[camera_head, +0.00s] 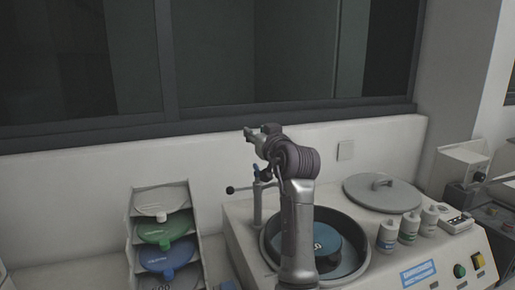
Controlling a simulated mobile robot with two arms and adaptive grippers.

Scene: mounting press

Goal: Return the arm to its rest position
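My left arm rises from the bottom middle of the head view, in front of the machine's round bowl. Its gripper (250,134) is at the top, pointing left, in front of the pale wall below the window. No object shows in the gripper. It is too small and turned too far to tell whether its fingers are open or shut. My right gripper is not in view.
The grey machine (450,258) has a bowl with a blue disc (325,240), a lid (382,192) and several white bottles (388,236). A lever post (258,205) stands close behind my arm. A rack (140,262) holds coloured discs at left.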

